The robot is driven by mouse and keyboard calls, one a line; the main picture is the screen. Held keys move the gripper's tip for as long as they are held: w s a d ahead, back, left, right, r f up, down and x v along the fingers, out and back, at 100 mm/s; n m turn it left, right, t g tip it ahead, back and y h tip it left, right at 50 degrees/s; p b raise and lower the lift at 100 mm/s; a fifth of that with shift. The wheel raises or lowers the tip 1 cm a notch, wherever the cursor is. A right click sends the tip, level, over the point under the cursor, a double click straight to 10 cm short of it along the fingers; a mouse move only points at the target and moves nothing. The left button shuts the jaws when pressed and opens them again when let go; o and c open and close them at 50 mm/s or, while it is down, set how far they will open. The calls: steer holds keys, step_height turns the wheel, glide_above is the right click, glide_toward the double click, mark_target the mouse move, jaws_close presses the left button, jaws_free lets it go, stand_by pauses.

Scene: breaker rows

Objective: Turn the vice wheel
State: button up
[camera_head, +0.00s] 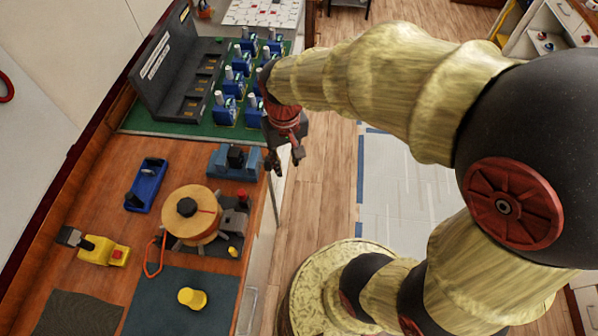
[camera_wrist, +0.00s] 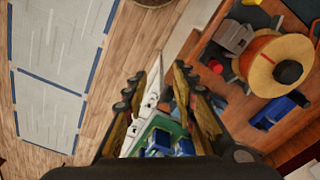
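The vice wheel appears to be the large round wooden disc (camera_head: 188,226) with a black hub and a thin red line on its face. It lies on the bench beside a grey metal block (camera_head: 232,222), likely the vice body. In the wrist view the wheel (camera_wrist: 262,60) is at the upper right, with the grey block (camera_wrist: 235,37) beside it. My gripper (camera_head: 285,160) is open and empty. It hangs above and to the right of the bench edge, apart from the wheel. Its two fingers (camera_wrist: 158,88) stand apart in the wrist view.
Several blue breakers (camera_head: 224,108) stand on a green mat behind, near a dark panel (camera_head: 165,70). A blue vice-like block (camera_head: 222,163), a blue tool (camera_head: 146,188), a yellow tool (camera_head: 103,252), an orange loop (camera_head: 153,268) and a yellow knob (camera_head: 192,299) surround the wheel.

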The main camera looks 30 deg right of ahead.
steer(key=s+r+n+t+b, duration=0.1)
steer(key=s+r+t+b, duration=0.1)
steer(key=s+r, duration=0.3)
steer(key=shift+s+a+r+t+b, duration=0.2)
steer(key=shift+s+t+b, duration=0.3)
steer(key=shift+s, duration=0.6)
steer(key=shift+o, duration=0.4)
steer(key=shift+d, duration=0.1)
